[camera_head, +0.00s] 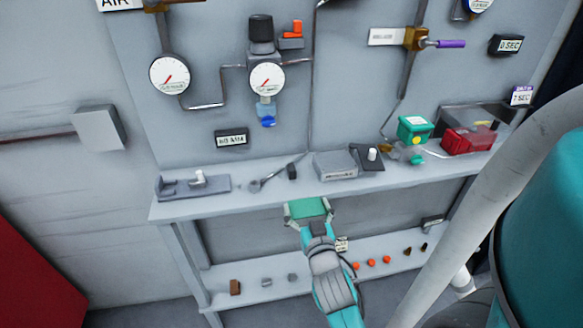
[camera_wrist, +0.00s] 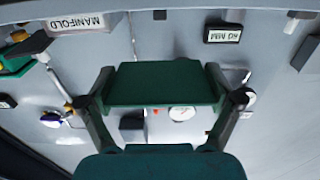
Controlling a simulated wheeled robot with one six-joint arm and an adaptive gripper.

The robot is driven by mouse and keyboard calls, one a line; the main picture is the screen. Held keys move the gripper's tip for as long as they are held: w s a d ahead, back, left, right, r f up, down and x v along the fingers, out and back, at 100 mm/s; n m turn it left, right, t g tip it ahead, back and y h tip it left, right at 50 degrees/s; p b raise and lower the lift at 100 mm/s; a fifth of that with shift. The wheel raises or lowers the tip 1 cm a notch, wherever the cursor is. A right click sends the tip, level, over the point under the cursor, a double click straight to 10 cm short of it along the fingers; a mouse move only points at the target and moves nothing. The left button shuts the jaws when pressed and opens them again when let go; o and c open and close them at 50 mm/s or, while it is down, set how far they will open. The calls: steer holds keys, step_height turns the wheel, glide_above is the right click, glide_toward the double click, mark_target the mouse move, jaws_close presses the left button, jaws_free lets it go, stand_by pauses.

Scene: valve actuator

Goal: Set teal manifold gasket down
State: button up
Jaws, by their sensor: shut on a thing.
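The teal manifold gasket (camera_head: 308,208) is a flat teal-green block held between the fingers of my gripper (camera_head: 308,215). In the wrist view my gripper (camera_wrist: 162,92) is shut on the gasket (camera_wrist: 162,82), with one finger on each side. In the head view it is in front of the upper shelf's front edge, above the lower shelf. A grey block marked MANIFOLD shows in the wrist view (camera_wrist: 82,23); a grey labelled block (camera_head: 336,166) stands on the upper shelf, its label too small to read in the head view.
The upper shelf (camera_head: 245,202) also holds a grey fixture (camera_head: 192,186), a wrench-like tool (camera_head: 272,178), a green box (camera_head: 415,129) and a red box (camera_head: 467,139). The lower shelf (camera_head: 325,275) holds several small orange and brown parts. Gauges (camera_head: 170,75) and pipes are on the panel behind.

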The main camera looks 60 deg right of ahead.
mark_target(291, 167)
steer(key=x, duration=1.7)
steer(key=shift+w, duration=0.15)
steer(key=shift+w+d+f, duration=0.15)
steer(key=shift+w+d, duration=0.15)
steer(key=shift+d, duration=0.05)
steer(key=shift+f, duration=0.2)
steer(key=o, duration=0.7)
steer(key=shift+o, duration=0.2)
